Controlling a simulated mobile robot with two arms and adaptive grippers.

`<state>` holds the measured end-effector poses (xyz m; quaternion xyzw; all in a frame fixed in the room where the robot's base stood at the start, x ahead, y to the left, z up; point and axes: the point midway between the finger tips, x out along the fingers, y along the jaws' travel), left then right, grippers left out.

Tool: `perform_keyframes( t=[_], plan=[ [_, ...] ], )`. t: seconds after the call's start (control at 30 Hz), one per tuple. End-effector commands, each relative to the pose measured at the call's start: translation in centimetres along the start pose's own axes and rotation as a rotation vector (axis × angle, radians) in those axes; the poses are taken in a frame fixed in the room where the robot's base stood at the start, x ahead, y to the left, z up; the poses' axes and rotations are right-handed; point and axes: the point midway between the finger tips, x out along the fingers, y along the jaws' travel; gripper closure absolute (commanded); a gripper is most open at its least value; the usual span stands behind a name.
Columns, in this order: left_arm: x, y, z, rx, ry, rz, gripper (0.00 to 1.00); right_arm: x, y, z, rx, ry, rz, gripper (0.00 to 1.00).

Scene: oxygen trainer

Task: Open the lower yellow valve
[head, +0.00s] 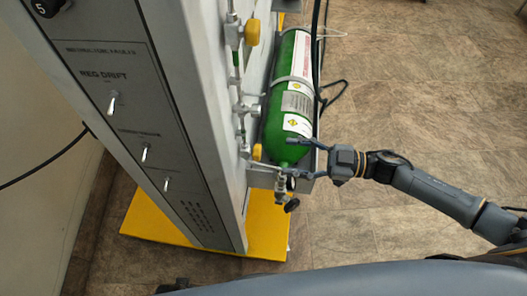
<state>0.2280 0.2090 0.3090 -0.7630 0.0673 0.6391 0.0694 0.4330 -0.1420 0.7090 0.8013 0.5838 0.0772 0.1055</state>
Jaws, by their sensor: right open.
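The lower yellow valve (257,152) is a small yellow handle on the pipework at the right side of the grey panel. It sits just left of the bottom end of a green cylinder. An upper yellow valve (252,32) is higher on the same pipework. My right gripper (288,156) reaches in from the right, open. Its two fingers point left across the cylinder's lower end, a short way right of the lower yellow valve. I see nothing held between them. Whether a finger touches the cylinder cannot be told. My left gripper is not in view.
The green cylinder (290,92) is strapped to the panel's side. A small fitting with black knobs (291,204) hangs below it. The grey panel (170,110) carries several toggle switches and stands on a yellow base (268,228). Black hose runs beside the cylinder. Tiled floor (430,110) at right is clear.

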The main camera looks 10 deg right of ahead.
Motion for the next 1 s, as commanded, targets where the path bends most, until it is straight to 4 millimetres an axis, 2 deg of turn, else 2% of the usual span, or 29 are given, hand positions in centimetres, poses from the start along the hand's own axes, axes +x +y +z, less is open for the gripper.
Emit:
perform_keyframes(
  t=[0.1, 0.33, 0.5, 0.77, 0.8, 0.87, 1.0],
  plan=[
    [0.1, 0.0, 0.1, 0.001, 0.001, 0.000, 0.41, 2.7, 0.1, -0.1, -0.002, 0.005, 0.001, 0.41],
    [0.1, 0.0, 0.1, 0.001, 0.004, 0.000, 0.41, 6.2, 0.1, 0.0, 0.000, 0.001, 0.002, 0.41],
    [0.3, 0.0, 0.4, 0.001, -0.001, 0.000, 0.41, 7.3, 0.1, 0.1, 0.000, -0.002, 0.003, 0.41],
    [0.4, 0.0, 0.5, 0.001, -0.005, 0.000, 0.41, 7.4, 0.1, 0.1, 0.000, -0.002, 0.003, 0.41],
    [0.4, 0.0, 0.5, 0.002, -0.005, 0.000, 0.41, 7.4, 0.1, 0.1, 0.000, -0.002, 0.003, 0.43],
    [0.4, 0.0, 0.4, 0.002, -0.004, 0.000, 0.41, 7.4, 0.1, 0.1, 0.000, -0.002, 0.003, 0.55],
    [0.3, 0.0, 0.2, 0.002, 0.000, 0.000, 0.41, 7.4, 0.1, 0.1, 0.000, -0.002, 0.003, 0.84]
  ],
)
